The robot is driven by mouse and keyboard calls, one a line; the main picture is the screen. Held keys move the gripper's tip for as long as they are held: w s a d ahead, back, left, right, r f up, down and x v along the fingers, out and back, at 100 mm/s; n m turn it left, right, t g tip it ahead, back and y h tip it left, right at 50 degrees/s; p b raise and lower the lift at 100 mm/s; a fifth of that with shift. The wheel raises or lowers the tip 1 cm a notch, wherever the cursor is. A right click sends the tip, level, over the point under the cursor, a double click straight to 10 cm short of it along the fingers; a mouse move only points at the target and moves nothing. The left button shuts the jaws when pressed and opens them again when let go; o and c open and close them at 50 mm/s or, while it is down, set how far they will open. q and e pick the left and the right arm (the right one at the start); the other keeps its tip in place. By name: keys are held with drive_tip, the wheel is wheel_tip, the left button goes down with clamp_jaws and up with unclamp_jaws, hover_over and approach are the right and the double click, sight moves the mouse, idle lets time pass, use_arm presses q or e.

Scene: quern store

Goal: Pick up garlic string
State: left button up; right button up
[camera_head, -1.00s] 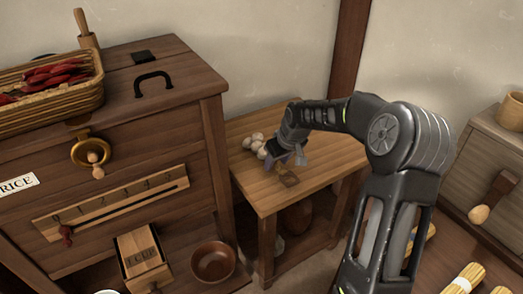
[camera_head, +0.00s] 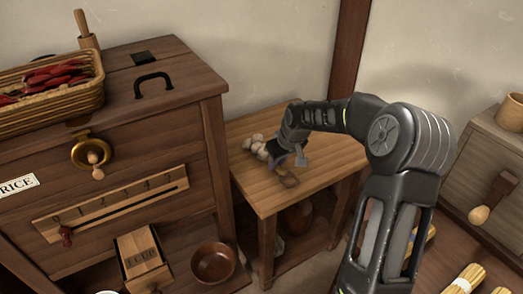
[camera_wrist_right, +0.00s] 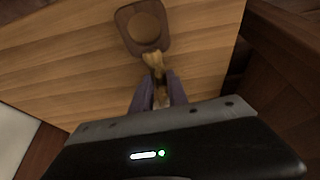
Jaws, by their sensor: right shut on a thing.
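The garlic string (camera_head: 257,146) lies on the small wooden table, its pale bulbs to the left of my right gripper. My right gripper (camera_head: 290,160) is low over the tabletop. In the right wrist view, my gripper (camera_wrist_right: 157,88) is shut on a tan, stem-like end of the garlic string (camera_wrist_right: 154,62). The bulbs do not show there, and the gripper hides part of the string in the head view. My left gripper is not in view.
A large chest (camera_head: 150,110) stands left, with a basket of red peppers (camera_head: 50,85). A bowl (camera_head: 213,262) is below.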

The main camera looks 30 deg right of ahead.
clamp_jaws()
wheel_tip(320, 180, up, 10)
drive_tip(key=p, duration=0.1)
drive_tip(key=shift+p, duration=0.4)
idle(1.7)
